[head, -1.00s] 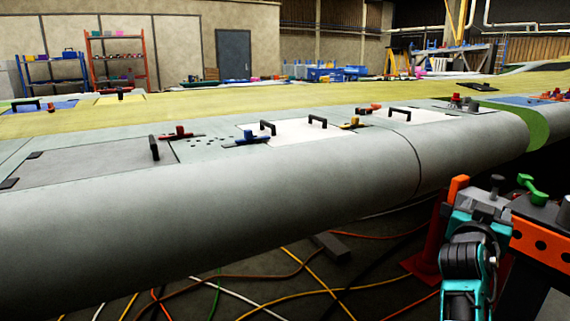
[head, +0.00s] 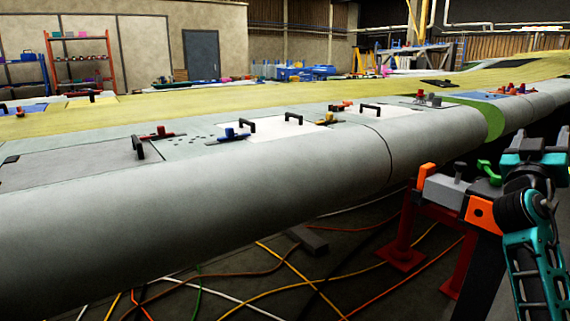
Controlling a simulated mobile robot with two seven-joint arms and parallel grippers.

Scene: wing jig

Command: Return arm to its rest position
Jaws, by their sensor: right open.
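My right arm, teal and black, comes up at the right edge of the head view. Its gripper (head: 532,150) is raised at the far end of the arm, open, with nothing seen in it. It shows just behind and right of an orange and grey stand (head: 452,192) with a green-handled clamp (head: 489,168); I cannot tell whether they touch. My left gripper is out of view.
A long grey wing (head: 200,200) runs across the view, with black handles (head: 293,118) and red, blue and yellow clamps on top. Cables (head: 290,265) lie on the dark floor below it. A red stand base (head: 400,255) is near the right arm.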

